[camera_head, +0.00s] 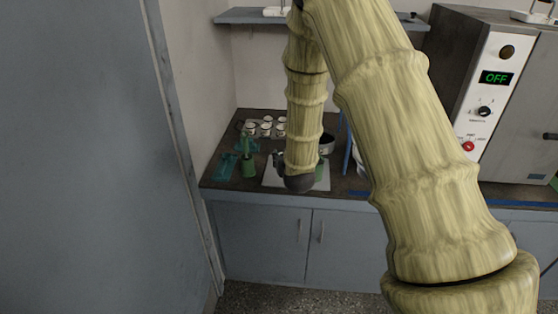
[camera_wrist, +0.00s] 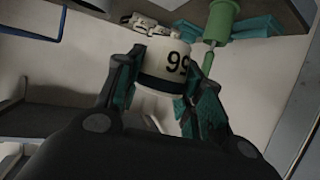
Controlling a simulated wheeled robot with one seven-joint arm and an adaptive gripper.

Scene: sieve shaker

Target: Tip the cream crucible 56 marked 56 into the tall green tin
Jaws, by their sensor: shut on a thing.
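My gripper (camera_wrist: 163,72) is shut on a cream crucible (camera_wrist: 160,48) with a dark band. Black digits on its side look like 99 in the upside-down wrist view, partly turned away, so I cannot read them surely. In the head view my arm hides the gripper and the crucible. A green thing (camera_head: 320,168), perhaps the tall green tin, shows only as a strip beside my wrist over a pale board (camera_head: 272,177). Its mouth is hidden.
A green holder (camera_head: 248,167) with a narrow upright part stands left beside a teal rack (camera_head: 227,165). Several cream crucibles (camera_head: 266,128) stand at the bench's back. A dark round pot (camera_head: 327,143) is right of my wrist. An oven (camera_head: 490,90) reads OFF at right.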

